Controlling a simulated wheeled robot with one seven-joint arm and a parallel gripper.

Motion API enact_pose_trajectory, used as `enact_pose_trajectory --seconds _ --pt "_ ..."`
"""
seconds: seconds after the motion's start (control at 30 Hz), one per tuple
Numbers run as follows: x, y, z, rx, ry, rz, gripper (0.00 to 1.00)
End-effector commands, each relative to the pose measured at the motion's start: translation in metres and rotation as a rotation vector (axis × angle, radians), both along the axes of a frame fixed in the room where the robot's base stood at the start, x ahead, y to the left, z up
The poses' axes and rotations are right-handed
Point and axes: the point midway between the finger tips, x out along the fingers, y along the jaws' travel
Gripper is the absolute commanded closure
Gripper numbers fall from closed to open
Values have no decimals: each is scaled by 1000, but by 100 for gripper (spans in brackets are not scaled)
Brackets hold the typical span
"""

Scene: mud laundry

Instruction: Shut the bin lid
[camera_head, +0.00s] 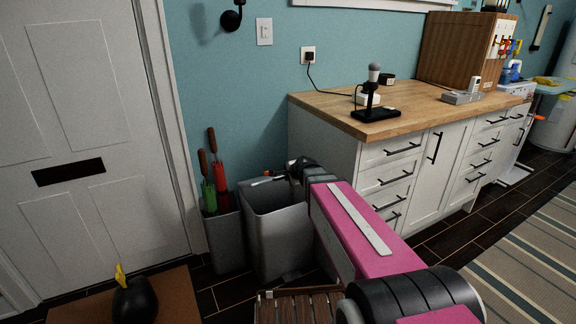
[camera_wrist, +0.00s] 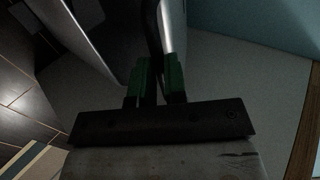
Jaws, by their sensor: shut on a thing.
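The grey bin (camera_head: 278,240) stands on the floor between the wall and the white cabinet, its top open and its dark inside showing. My gripper (camera_head: 291,170) is at the bin's upper back right, reached over by my pink arm. In the wrist view, my gripper's green fingers (camera_wrist: 155,78) are close together on a thin dark and pale edge (camera_wrist: 167,28), which looks like the bin lid. Most of the lid is hidden or too dark to make out. The bin's grey side also shows in the wrist view (camera_wrist: 90,38).
A narrower grey holder (camera_head: 223,242) with red and green umbrellas stands left of the bin. The cabinet with a wooden top (camera_head: 420,103) is close on the right. A slatted wooden piece (camera_head: 295,307) and a brown mat (camera_head: 75,312) lie in front.

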Motion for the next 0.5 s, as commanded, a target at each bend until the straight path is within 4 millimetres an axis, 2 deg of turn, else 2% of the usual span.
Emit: enact_pose_trajectory --seconds 0.1,0.5 --pt "-9 -3 -29 -4 5 3 100" --pt "-32 -14 -115 -6 3 2 100"
